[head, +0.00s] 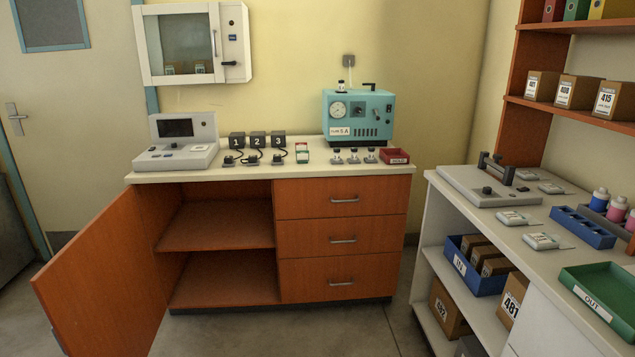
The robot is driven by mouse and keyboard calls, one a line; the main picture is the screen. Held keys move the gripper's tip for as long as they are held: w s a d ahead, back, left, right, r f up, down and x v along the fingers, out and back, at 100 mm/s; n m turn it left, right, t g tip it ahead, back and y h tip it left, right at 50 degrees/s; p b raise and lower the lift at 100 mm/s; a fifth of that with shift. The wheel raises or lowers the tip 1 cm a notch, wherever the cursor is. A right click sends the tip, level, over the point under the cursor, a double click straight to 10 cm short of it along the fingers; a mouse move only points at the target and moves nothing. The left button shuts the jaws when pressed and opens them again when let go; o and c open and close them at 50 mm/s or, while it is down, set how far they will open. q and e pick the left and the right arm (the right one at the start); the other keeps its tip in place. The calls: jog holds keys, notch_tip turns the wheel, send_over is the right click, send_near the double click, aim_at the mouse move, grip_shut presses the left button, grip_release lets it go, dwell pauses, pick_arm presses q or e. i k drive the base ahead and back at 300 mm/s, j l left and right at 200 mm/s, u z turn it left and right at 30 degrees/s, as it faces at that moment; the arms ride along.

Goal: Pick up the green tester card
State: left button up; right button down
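A small card with green and white areas and a little red (302,153) is on the far counter (270,170). It is between the black numbered blocks and the teal machine, apart from both. It is the only green card-like thing I see on that counter, and its print is too small to read. Neither of my grippers is in view.
Black blocks numbered 1, 2 and 3 (257,140) stand left of the card, with small cabled devices before them. The teal machine (358,117) and a red tray (396,156) are to its right. An orange cabinet door (105,270) hangs open. A white side bench (455,195) stands right.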

aim_at(303, 156)
jog(key=i+u, duration=0.25)
jog(key=i, duration=0.9)
jog(key=i+l, duration=0.15)
jog(key=i, duration=0.4)
jog(key=i+l, duration=0.15)
jog(key=i, duration=0.35)
jog(key=l+z, duration=0.05)
